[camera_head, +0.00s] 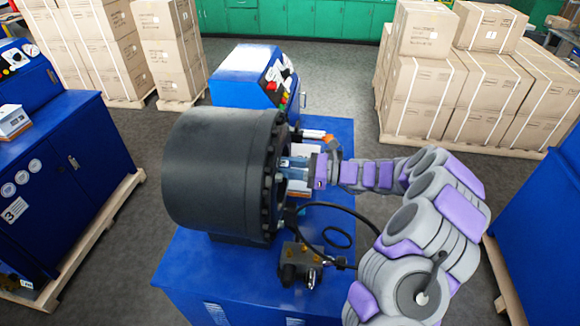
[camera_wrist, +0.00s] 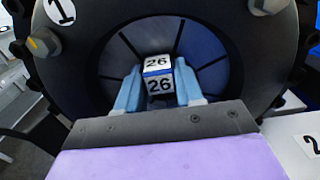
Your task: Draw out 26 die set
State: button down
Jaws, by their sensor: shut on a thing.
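The 26 die set (camera_wrist: 159,80) shows in the wrist view as a small block with white labels reading 26 and a blue edge. It sits at the middle of the crimper's round head opening, with dark segments around it. My gripper (camera_wrist: 158,92) has its two light blue fingers on either side of the block, shut on it. In the head view my gripper (camera_head: 292,168) reaches in from the right at the face of the black crimper head (camera_head: 220,170). The die set is hidden there by the gripper and the head's rim.
The blue crimper bench (camera_head: 190,275) carries a control box (camera_head: 245,75) behind the head and a valve block with a black hose (camera_head: 300,262) in front. Other blue benches stand left (camera_head: 60,170) and right (camera_head: 535,210). Stacked cartons (camera_head: 450,95) stand behind. Grey floor (camera_head: 335,75) is open between.

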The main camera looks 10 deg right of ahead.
jog(key=shift+s+d, duration=0.1)
jog(key=shift+d, duration=0.1)
jog(key=p+v, duration=0.1)
jog(key=v, duration=0.2)
jog(key=shift+d, duration=0.1)
dwell(0.3)
jog(key=shift+s+d+p, duration=0.15)
jog(key=shift+d+p, duration=0.05)
jog(key=shift+p, duration=0.2)
jog(key=shift+p+v, duration=1)
jog(key=shift+v, duration=1.55)
jog(key=shift+r, duration=0.1)
